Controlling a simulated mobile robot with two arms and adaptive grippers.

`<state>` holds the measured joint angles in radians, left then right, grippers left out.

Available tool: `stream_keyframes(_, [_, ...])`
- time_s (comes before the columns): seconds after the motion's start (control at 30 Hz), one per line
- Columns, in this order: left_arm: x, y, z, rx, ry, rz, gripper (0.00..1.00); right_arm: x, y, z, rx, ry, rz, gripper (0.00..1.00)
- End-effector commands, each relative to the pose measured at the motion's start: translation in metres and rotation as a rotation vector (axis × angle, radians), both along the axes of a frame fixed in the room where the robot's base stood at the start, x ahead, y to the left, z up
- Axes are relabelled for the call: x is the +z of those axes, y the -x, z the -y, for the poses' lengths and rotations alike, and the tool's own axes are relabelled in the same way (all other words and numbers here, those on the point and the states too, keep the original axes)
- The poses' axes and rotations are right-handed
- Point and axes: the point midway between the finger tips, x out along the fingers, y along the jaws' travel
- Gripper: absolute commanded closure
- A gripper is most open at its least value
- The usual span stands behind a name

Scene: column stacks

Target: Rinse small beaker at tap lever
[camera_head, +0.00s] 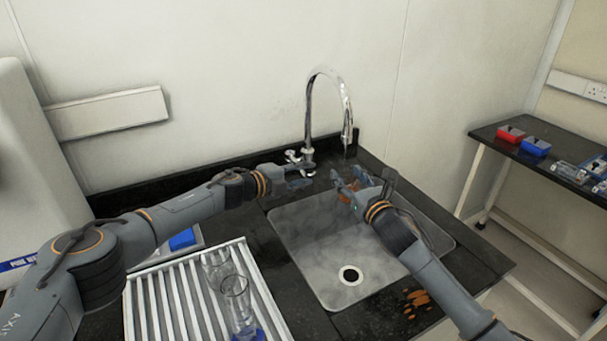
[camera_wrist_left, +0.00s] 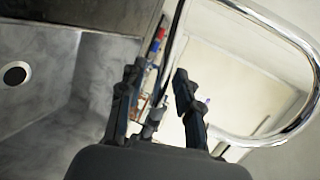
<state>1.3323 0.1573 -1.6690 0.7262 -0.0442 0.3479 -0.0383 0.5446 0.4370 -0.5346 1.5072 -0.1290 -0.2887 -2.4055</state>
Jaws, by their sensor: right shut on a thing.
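The chrome tap (camera_head: 347,110) arches over the back of the sink (camera_head: 345,250), with its lever (camera_head: 293,156) low at its base. My left gripper (camera_head: 308,177) is beside the tap base; in the left wrist view (camera_wrist_left: 158,90) its two fingers stand apart. A thin grey part shows between them, but I cannot tell if it touches. The tap's curved spout (camera_wrist_left: 312,75) fills the right of that view. My right gripper (camera_head: 352,186) is shut on a small clear thing, likely the small beaker, below the spout above the sink. Its outline is mostly lost among the fingers. No water stream is visible.
A white ribbed drying rack (camera_head: 160,300) left of the sink holds clear glassware (camera_head: 236,290). A blue item (camera_head: 182,240) lies behind it. A side table at right holds a red bin (camera_head: 510,134) and a blue bin (camera_head: 536,147). The sink basin looks empty.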

Motion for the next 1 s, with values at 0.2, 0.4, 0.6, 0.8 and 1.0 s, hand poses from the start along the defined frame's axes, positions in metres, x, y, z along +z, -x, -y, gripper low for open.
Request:
stream_keyframes(0.2, [0.001,0.000,0.000,0.000,0.001,0.001,0.65,0.000,0.000,0.000,0.000,0.000,0.001,0.81])
stream_keyframes(0.4, [0.002,0.003,-0.006,0.000,0.000,0.000,0.65,0.001,0.000,0.000,0.000,0.000,0.001,0.81])
stream_keyframes(0.6, [0.008,0.017,-0.026,0.001,0.001,0.001,0.65,0.001,0.000,0.000,0.000,0.000,0.001,0.81])
stream_keyframes(0.8, [0.017,0.037,-0.055,0.001,0.000,0.002,0.65,0.001,0.000,0.000,0.000,0.000,0.001,0.81])
stream_keyframes(1.0, [0.024,0.057,-0.081,0.001,0.000,0.000,0.65,0.001,0.000,0.000,0.000,0.000,0.001,0.81])
